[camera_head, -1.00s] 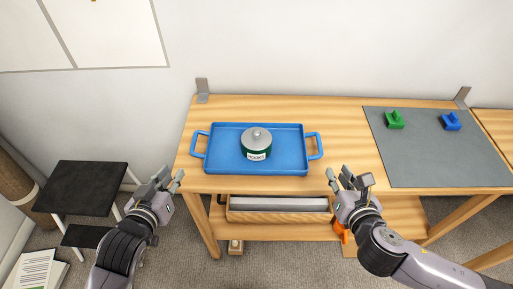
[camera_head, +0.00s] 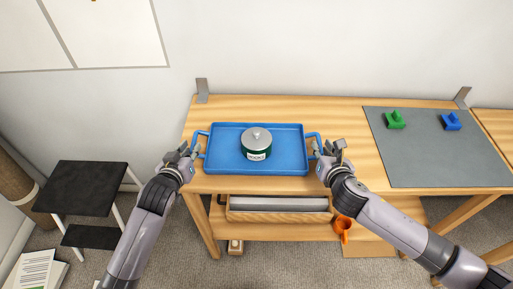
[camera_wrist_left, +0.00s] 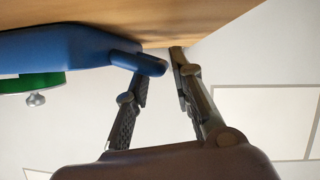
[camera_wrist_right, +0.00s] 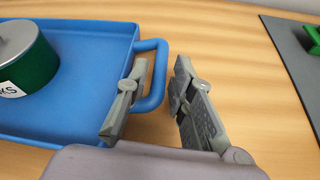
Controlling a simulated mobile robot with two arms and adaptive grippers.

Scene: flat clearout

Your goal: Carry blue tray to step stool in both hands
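The blue tray (camera_head: 225,148) lies on the wooden table with a handle at each end. A green tin with a grey lid (camera_head: 257,147) stands on it. My left gripper (camera_head: 191,154) is at the left handle; in the left wrist view its open fingers (camera_wrist_left: 160,90) are on either side of the handle end (camera_wrist_left: 140,62). My right gripper (camera_head: 320,153) is at the right handle; in the right wrist view its open fingers (camera_wrist_right: 150,105) straddle the handle bar (camera_wrist_right: 158,75). The black step stool (camera_head: 85,188) stands on the floor at the left.
A grey mat (camera_head: 435,160) with a green piece (camera_head: 395,120) and a blue piece (camera_head: 450,121) covers the table's right part. A lower shelf holds a wooden box (camera_head: 278,215) and an orange object (camera_head: 342,224). Papers (camera_head: 38,268) lie at the lower left.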

